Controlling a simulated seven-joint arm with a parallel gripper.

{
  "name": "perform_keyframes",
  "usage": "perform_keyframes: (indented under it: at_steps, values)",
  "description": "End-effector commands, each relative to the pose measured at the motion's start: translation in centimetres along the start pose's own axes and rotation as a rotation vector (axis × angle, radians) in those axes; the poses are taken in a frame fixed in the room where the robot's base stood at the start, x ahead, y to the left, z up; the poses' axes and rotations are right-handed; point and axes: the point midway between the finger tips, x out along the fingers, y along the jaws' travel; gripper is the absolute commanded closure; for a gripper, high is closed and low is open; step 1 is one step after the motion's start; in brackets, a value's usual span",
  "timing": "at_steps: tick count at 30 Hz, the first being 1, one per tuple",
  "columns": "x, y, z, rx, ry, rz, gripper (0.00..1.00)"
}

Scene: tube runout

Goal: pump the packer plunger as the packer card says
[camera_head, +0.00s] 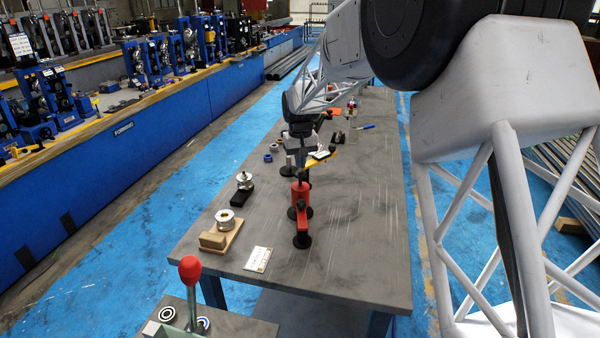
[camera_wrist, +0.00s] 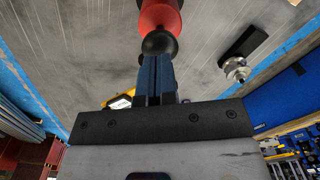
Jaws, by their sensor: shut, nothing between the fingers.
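The packer (camera_head: 299,199) is a red upright body on the grey table, with a red arm reaching toward the near edge. Its plunger has a black round knob (camera_head: 303,175) on top; the knob also shows in the wrist view (camera_wrist: 159,43), with the red body beyond it. My gripper (camera_head: 301,163) is over the packer, fingers pointing down. In the wrist view its two dark blue fingers (camera_wrist: 157,62) are shut with nothing between them, and their tips are at the knob. I cannot tell whether they touch it. A white card (camera_head: 258,259) lies near the table's front edge; its print is too small to read.
Left of the packer are a black block with a metal part (camera_head: 243,182) and a wooden block with a metal ring (camera_head: 225,222). A red-knobbed lever (camera_head: 190,270) stands at the front left. Small items lie behind my gripper. The table's right side (camera_head: 365,230) is clear.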

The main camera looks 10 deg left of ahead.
Motion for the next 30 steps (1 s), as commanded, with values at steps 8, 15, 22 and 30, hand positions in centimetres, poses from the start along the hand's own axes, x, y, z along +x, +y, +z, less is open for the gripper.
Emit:
perform_keyframes:
  at_steps: [8, 15, 22, 30]
  values:
    - [0.8, 0.0, 0.0, 0.0, -0.001, 0.0, 1.0]
    - [1.5, 0.0, 0.0, 0.0, -0.001, 0.0, 1.0]
    - [2.2, 0.0, 0.0, 0.0, -0.001, 0.0, 1.0]
    - [3.0, 0.0, 0.0, 0.0, -0.001, 0.0, 1.0]
